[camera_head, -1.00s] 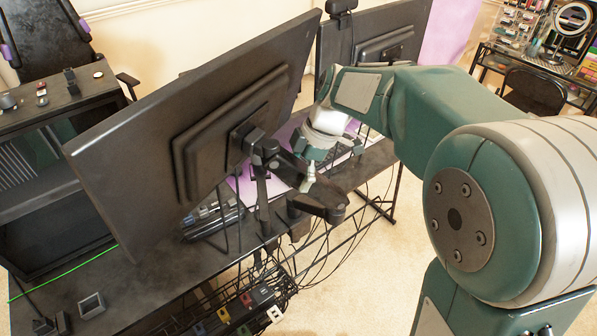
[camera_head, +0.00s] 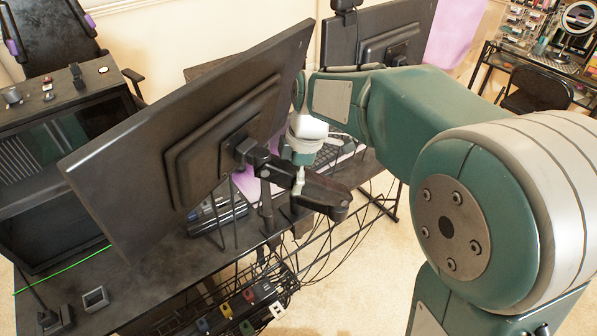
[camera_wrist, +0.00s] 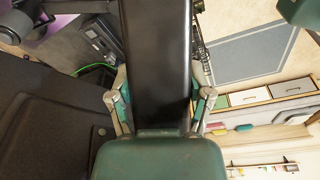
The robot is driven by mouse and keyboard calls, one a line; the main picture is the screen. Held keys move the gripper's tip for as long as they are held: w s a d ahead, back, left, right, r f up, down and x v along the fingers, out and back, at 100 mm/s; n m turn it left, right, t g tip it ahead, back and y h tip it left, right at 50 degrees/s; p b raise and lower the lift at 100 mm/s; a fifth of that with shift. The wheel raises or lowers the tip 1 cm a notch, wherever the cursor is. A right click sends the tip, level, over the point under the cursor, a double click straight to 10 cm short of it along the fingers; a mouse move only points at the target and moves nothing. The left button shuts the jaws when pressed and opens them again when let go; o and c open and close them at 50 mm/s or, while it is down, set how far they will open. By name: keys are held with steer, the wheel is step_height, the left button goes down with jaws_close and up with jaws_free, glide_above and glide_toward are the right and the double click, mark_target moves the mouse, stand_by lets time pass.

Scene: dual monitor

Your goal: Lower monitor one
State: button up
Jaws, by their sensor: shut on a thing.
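The near monitor (camera_head: 180,130) fills the left of the head view, its black back towards me and its panel tilted. I take it for monitor one. Its jointed black support arm (camera_head: 325,192) runs from the back mount to the right, above the desk edge. My gripper (camera_head: 299,182) reaches down onto this arm; its fingertips are partly hidden. In the wrist view, my gripper (camera_wrist: 157,95) has one finger on each side of the black arm link (camera_wrist: 155,45) and is shut on it. A dark panel, probably the monitor's back (camera_wrist: 50,125), lies at left.
A second monitor (camera_head: 385,35) stands behind, near my forearm. The dark desk (camera_head: 150,285) carries a black case (camera_head: 60,190) at left and a keyboard (camera_head: 325,160). Cables and a rack hang below the desk edge. A chair (camera_head: 540,90) stands far right over open carpet.

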steer(key=shift+f, duration=0.15)
steer(key=o, duration=1.3)
steer(key=shift+a, duration=0.1)
steer(key=v, duration=1.2)
steer(key=shift+w+a, duration=0.1)
steer(key=shift+w, duration=0.05)
